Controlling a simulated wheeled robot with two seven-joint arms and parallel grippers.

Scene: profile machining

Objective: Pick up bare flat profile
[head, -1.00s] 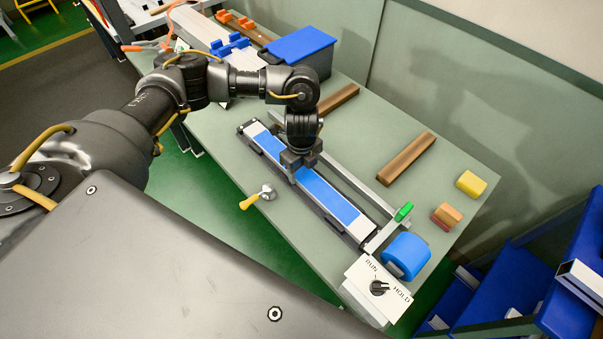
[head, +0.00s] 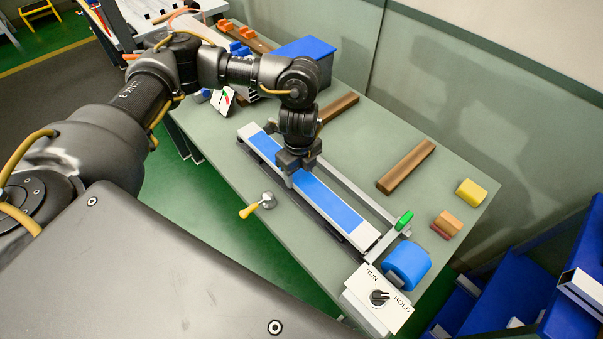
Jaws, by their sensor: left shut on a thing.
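The flat profile (head: 331,204) is a long white bar with blue stretches along its top face and white ends. It lies lengthwise over a dark fixture (head: 344,242) on the bench and looks slightly raised above it. My left gripper (head: 291,177) points down and is shut on the profile a little to the left of its middle. The fingers hide part of the bar. My right gripper is out of view.

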